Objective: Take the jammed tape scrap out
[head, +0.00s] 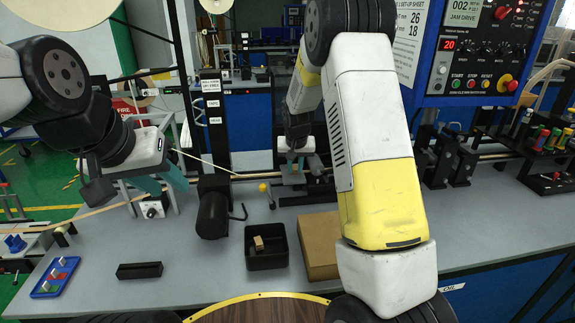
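A pale tape strand (222,168) runs slantwise toward the small dark guide unit in the middle of the bench. My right gripper (292,168) points down over that unit, and my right arm hides part of it. Its fingers are too small to tell open from shut. No jammed scrap can be made out there. My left gripper (160,184) is at the left above the bench, near the tape path, with two teal fingers apart and nothing seen between them. A black bin (266,262) on the bench holds a small tan piece (258,243).
A cardboard box (319,245) stands right of the bin. A black motor (212,214) stands left of it. A black block (139,270) and blue tray (55,277) lie at the left. A control panel (480,50) hangs at upper right.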

